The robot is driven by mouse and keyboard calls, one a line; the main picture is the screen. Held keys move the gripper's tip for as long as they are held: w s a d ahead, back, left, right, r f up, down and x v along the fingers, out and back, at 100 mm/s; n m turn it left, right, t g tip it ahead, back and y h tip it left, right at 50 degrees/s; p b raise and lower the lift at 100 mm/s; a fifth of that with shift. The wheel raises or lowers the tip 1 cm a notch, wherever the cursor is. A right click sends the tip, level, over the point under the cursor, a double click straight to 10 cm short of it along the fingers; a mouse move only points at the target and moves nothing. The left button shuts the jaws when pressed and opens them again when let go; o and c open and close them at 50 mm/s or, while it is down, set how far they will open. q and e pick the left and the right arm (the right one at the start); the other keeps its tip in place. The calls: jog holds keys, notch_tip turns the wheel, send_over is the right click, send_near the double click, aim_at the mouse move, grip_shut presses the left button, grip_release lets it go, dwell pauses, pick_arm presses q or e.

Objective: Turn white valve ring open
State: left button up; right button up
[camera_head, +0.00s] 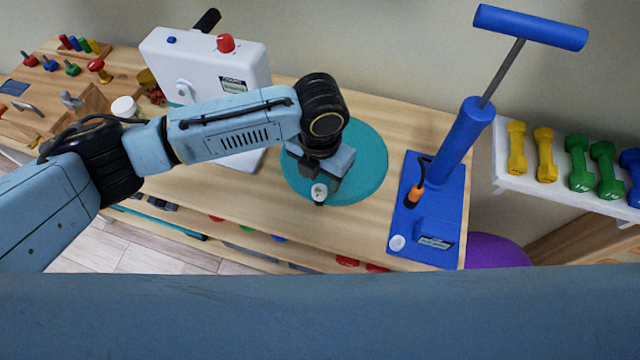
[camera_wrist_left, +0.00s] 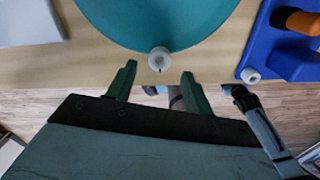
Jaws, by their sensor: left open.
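The white valve ring (camera_head: 319,193) sits at the front edge of a round teal cushion (camera_head: 365,165) on the wooden table. It also shows in the left wrist view (camera_wrist_left: 158,58), with a small dark hole in it. My left gripper (camera_head: 320,182) is over the front part of the cushion, close to the ring. In the left wrist view, its two dark green fingers (camera_wrist_left: 158,72) are open and empty. The ring lies centred between their lines, slightly beyond the tips, and no contact shows.
A blue hand pump (camera_head: 460,140) with a white knob (camera_head: 397,242) on its base stands right of the cushion. A white device (camera_head: 215,62) stands behind my left arm. Dumbbells (camera_head: 545,155) lie on a shelf at right. Table between cushion and pump is clear.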

aim_at(320, 193)
pick_arm(q)
jog(key=shift+f, duration=2.35)
jog(key=c, duration=1)
